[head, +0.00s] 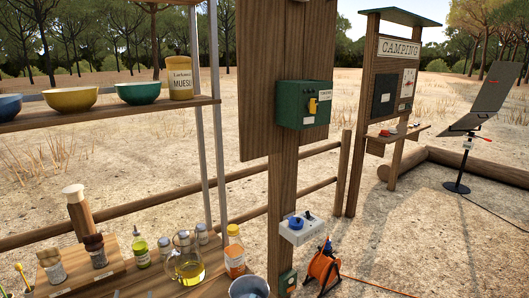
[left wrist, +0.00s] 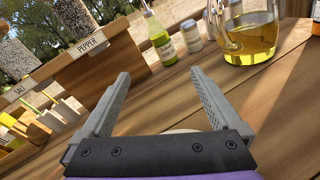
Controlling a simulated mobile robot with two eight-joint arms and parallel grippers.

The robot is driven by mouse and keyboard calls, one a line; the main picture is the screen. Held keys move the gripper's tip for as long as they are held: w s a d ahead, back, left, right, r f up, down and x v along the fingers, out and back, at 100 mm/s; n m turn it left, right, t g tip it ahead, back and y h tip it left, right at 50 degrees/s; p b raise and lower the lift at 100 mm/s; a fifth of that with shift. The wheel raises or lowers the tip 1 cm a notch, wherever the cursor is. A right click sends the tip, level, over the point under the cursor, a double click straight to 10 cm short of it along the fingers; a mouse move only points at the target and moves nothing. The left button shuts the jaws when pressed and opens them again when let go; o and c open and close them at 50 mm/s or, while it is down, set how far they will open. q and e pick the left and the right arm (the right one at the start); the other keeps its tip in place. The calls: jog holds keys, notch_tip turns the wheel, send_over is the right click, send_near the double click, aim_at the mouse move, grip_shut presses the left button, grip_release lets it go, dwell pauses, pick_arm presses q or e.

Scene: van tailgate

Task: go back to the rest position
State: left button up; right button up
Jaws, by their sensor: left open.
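My left gripper (left wrist: 160,76) shows in the left wrist view, its two grey fingers spread apart with nothing between them. It is over the wooden worktop (left wrist: 275,105), in front of the spice rack with the pepper jar (left wrist: 73,20). The oil jug (left wrist: 250,30) stands beyond its right finger. I cannot make out the left gripper in the head view. My right gripper is in neither view.
A green-yellow bottle (head: 140,247), the oil jug (head: 187,265) and an orange bottle (head: 234,255) stand on the worktop. A shelf (head: 110,113) with bowls (head: 70,98) is above. A green box (head: 303,104) is mounted on the post. Open sandy ground (head: 400,235) lies to the right.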

pick_arm(q)
jog(key=s+d+r+m+g+h+p, duration=0.1)
jog(key=s+d+m+g+h, duration=0.15)
jog(key=d+m, duration=0.65)
jog(key=s+d+r+m+g+h, duration=0.1)
jog(key=s+d+m+h, duration=0.3)
jog(key=d+m, duration=0.5)
jog(key=s+d+f+m+g, duration=0.1)
jog(key=s+d+m+g, duration=0.1)
jog(key=s+m, duration=0.7)
jog(key=s+d+f+m+g+p, duration=0.1)
jog(key=s+m+g, duration=0.3)
jog(key=s+m, duration=0.4)
jog(key=shift+s+d+f+m+p, duration=0.3)
jog(key=shift+s+d+f+m, duration=0.1)
jog(key=shift+s+d, duration=0.25)
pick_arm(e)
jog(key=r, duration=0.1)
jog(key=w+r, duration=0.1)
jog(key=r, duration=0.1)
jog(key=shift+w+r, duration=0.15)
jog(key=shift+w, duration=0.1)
